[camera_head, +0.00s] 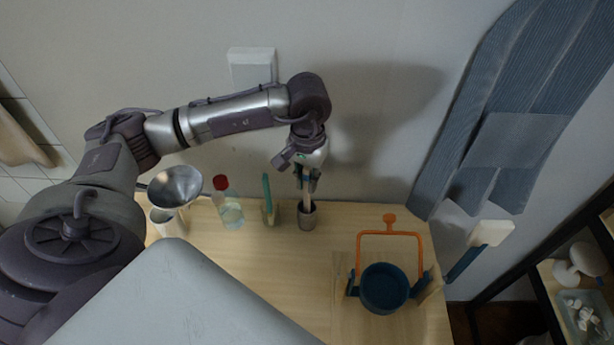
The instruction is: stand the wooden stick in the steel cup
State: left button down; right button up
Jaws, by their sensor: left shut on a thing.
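My left gripper (308,181) points down over the back of the table and is shut on the wooden stick (306,198). The stick is pale, thin and roughly upright. My right gripper is not in view.
Left of the cup are a green-handled tool (267,190) in a small holder, a red-capped bottle (231,212) and a metal funnel (175,187). A dark blue pot (384,290) under an orange frame (390,235) stands at the right. The table's middle (270,270) is clear.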

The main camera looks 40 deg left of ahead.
pick_arm(q)
jog(key=shift+f, duration=0.2)
jog(key=shift+f+b, duration=0.2)
jog(key=shift+b, duration=0.1)
jog(key=c, duration=1.1)
grip_release()
jog(key=shift+r, duration=0.1)
jog(key=shift+c, duration=0.2)
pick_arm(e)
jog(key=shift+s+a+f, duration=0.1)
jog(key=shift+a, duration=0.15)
pick_arm(q)
jog(key=shift+r, duration=0.1)
notch_tip(320, 180, up, 11)
jog(key=b, duration=0.3)
jog(key=shift+d, duration=0.1)
jog(key=shift+r, duration=0.5)
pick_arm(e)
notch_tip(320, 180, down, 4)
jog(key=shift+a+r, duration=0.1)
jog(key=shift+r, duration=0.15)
